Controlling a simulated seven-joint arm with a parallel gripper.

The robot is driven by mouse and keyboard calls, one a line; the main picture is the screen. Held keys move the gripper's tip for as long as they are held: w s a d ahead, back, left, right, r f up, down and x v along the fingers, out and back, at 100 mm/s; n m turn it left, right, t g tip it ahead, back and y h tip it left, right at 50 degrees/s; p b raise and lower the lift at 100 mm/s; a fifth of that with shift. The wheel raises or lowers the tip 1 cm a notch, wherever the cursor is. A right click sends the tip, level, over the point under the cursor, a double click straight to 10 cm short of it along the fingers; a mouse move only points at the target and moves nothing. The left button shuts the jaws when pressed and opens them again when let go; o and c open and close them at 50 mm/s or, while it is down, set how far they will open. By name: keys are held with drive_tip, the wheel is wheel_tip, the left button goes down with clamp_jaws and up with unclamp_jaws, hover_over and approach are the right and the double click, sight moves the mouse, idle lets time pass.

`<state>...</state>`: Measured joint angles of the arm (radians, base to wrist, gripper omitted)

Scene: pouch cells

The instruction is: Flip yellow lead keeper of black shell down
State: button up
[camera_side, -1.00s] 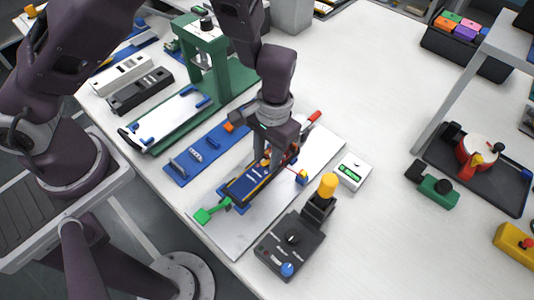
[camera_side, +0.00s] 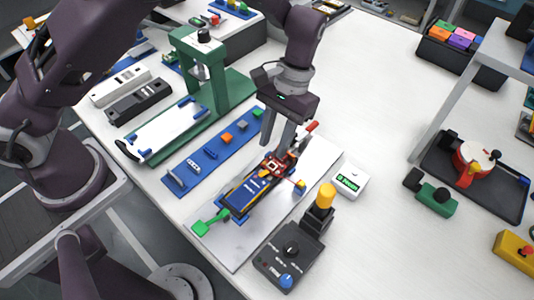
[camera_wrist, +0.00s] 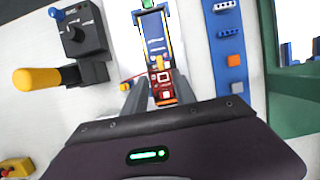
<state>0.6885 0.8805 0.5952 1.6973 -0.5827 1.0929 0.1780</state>
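The black shell (camera_side: 243,201) lies on a grey metal plate, with a blue labelled cell (camera_side: 250,190) in it. A red part (camera_side: 280,163) sits at its far end; it also shows in the wrist view (camera_wrist: 163,82). A small yellow piece, seemingly the lead keeper (camera_wrist: 159,62), lies across the border between blue and red; its exact angle is unclear.
A black control box (camera_side: 290,252) with a yellow-topped post (camera_side: 327,192) stands in front. A small white display (camera_side: 349,181) is at the right. A blue strip (camera_side: 205,158) with small blocks and a green press (camera_side: 230,90) stand at the left. Yellow-and-blue block (camera_side: 300,186) sits beside the shell.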

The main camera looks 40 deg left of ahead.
sight(264, 173)
drive_tip(key=shift+w+a+f+g, duration=0.1)
drive_tip(key=shift+w+f+g, duration=0.1)
drive_tip(key=shift+g, duration=0.1)
drive_tip(key=x, duration=0.6)
drive_tip(key=shift+s+f, duration=0.3)
clamp_jaws()
